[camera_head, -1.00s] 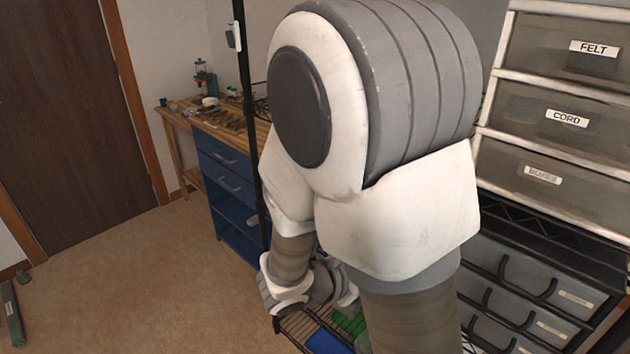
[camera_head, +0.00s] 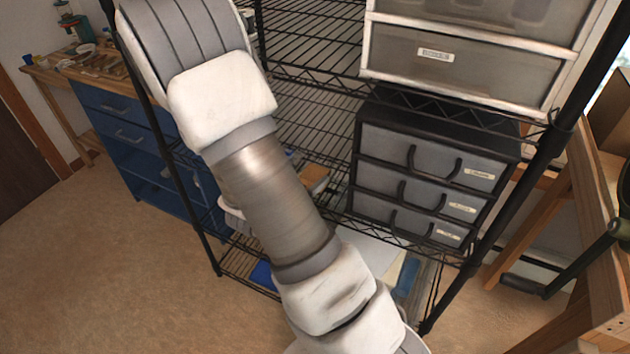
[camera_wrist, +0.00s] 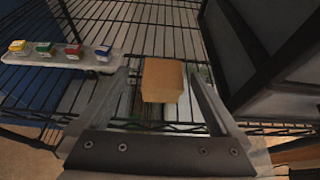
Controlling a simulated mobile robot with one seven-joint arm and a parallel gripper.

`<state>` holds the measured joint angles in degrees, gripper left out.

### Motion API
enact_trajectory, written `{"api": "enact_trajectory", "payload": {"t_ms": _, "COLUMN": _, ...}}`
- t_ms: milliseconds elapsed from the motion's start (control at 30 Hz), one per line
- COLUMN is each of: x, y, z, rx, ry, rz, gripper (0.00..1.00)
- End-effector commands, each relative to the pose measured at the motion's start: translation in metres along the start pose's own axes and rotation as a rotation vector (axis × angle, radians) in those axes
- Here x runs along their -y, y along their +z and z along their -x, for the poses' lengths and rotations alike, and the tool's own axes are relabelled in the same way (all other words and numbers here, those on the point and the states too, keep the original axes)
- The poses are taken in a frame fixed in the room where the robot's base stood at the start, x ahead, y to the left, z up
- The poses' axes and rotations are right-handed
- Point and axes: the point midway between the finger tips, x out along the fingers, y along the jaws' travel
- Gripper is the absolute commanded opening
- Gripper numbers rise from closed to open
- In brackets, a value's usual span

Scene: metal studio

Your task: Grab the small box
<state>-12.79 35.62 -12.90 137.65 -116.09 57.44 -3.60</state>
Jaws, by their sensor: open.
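A small tan box (camera_wrist: 162,80) sits on the black wire shelf in the wrist view, near the shelf's front edge. My gripper (camera_wrist: 160,95) is open, with one finger on each side of the box in the picture. I cannot tell whether the fingers touch it. In the head view a tan-topped box (camera_head: 314,180) shows partly behind my arm, on the shelf beside the drawer unit. My gripper is out of sight in the head view.
A black drawer unit (camera_head: 428,170) stands right of the box and also shows in the wrist view (camera_wrist: 250,55). A pale tray (camera_wrist: 62,57) with several small coloured items lies to the left. A black shelf post (camera_head: 515,200) stands at the right.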

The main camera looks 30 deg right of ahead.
Motion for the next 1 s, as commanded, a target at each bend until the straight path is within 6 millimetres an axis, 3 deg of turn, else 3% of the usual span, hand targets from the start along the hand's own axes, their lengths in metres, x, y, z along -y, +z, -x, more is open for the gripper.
{"api": "enact_trajectory", "payload": {"t_ms": 233, "x": 0.002, "y": -0.003, "z": -0.019, "rx": 0.001, "ry": -0.003, "rz": 0.000, "gripper": 1.00}}
{"api": "enact_trajectory", "payload": {"t_ms": 500, "x": 0.006, "y": -0.007, "z": -0.056, "rx": 0.002, "ry": -0.002, "rz": -0.001, "gripper": 1.00}}
{"api": "enact_trajectory", "payload": {"t_ms": 800, "x": 0.005, "y": -0.007, "z": -0.061, "rx": 0.000, "ry": 0.000, "rz": 0.000, "gripper": 1.00}}
{"api": "enact_trajectory", "payload": {"t_ms": 1000, "x": 0.005, "y": -0.007, "z": -0.061, "rx": 0.000, "ry": 0.000, "rz": 0.000, "gripper": 0.66}}
